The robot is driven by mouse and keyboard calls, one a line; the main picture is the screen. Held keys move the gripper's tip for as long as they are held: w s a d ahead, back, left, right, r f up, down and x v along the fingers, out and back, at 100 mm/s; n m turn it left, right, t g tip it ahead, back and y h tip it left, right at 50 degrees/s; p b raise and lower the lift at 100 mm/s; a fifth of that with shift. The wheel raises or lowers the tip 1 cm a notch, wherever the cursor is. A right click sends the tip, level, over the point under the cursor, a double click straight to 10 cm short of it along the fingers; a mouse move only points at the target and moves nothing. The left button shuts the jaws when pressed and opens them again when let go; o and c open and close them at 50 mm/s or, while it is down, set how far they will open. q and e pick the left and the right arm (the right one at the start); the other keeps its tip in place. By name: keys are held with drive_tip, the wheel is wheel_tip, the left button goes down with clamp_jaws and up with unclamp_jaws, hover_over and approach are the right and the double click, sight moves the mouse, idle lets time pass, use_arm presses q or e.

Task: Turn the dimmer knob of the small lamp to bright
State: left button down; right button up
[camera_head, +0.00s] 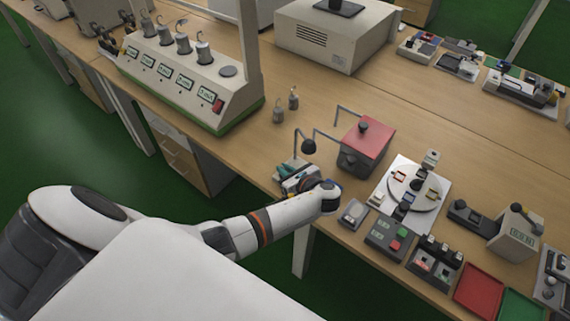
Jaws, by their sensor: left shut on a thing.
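The small lamp (308,147) has a dark shade on a thin bent arm and stands near the table's front edge, left of a red-topped box. My left arm reaches in from the left, and my left gripper (287,172) is at the foot of the lamp, below the shade. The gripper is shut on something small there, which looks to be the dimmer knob. The knob itself is hidden by the gripper and wrist, so its setting cannot be seen. My right gripper is not in view.
The red-topped box (366,137) with thin bent rods stands close to the right of the lamp. A white plate with a round dial (414,188), a grey button box (387,237) and red tray (479,289) lie farther right. Two small weights (279,113) stand behind the lamp.

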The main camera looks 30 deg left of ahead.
use_arm(q)
drive_tip(key=shift+w+n+g, duration=0.1)
drive_tip(key=shift+n+g, duration=0.5)
drive_tip(key=shift+g, duration=0.1)
drive_tip(key=shift+y, duration=0.3)
drive_tip(key=c, duration=1.5)
unclamp_jaws()
drive_tip(key=shift+o, duration=0.2)
drive_tip(key=v, duration=1.2)
drive_tip(key=shift+w, duration=0.1)
